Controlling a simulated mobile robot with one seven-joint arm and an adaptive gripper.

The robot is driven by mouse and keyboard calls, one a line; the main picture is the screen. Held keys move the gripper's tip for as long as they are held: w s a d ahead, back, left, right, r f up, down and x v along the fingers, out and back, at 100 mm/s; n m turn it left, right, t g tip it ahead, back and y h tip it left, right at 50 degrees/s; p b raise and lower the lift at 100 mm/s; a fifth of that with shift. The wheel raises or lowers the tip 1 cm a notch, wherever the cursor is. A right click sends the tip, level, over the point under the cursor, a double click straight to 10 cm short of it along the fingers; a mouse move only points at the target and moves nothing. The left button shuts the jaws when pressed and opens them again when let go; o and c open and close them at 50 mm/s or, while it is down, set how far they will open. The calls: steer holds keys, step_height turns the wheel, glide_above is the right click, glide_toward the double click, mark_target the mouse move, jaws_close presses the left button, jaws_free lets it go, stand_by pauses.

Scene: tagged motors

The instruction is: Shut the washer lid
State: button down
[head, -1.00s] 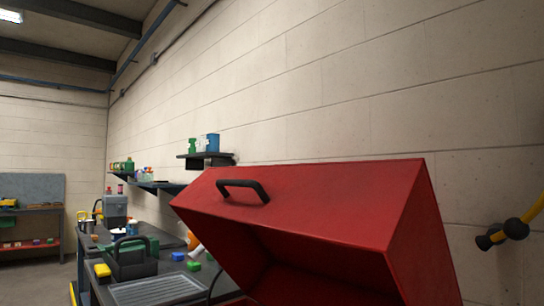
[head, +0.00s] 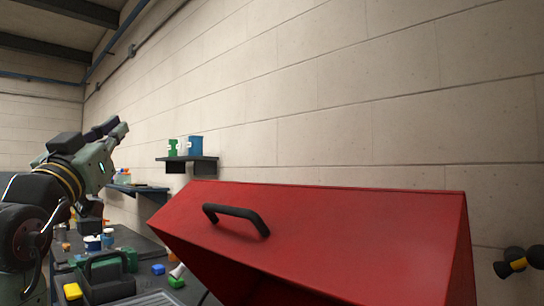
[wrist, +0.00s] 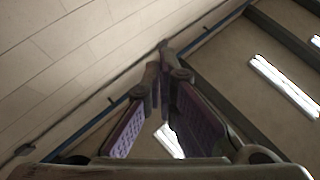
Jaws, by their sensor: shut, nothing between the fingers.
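The red washer lid (head: 350,232) stands raised in the head view, tilted open with its dark hollow underside facing me. A black handle (head: 238,214) is on its upper left face. My gripper (head: 122,128) is at the left of the head view, raised above the bench and to the left of the lid, apart from it. In the wrist view my gripper (wrist: 163,62) has its fingertips together with nothing between them, pointing up toward the ceiling. The washer's body below the lid is out of view.
A dark bench (head: 140,244) at the left holds a black tote (head: 107,278), small blue, green and yellow blocks, and jars. Wall shelves (head: 187,160) stand behind. A yellow and black fixture (head: 520,262) is at the right. The air above the lid is clear.

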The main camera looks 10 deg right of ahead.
steer(key=w+d+r+m+g+h+p, duration=0.25)
steer(key=d+m+g+h, duration=0.35)
steer(key=d, duration=0.9)
steer(key=m+g+y+p, duration=0.2)
steer(key=m+g+p, duration=0.15)
steer(key=g, duration=0.85)
glide_above(314, 188)
steer(key=w+d, duration=0.3)
steer(key=shift+n, duration=0.25)
steer(key=f, duration=0.6)
steer(key=shift+w+d+f, duration=0.15)
steer(key=shift+d+f, duration=0.05)
steer(key=a+f, duration=0.1)
steer(key=s+a+f, duration=0.1)
steer(key=shift+s+a+t, duration=0.3)
steer(key=shift+a, duration=0.05)
steer(key=shift+s+f, duration=0.15)
steer(key=shift+f, duration=0.1)
steer(key=shift+a, duration=0.1)
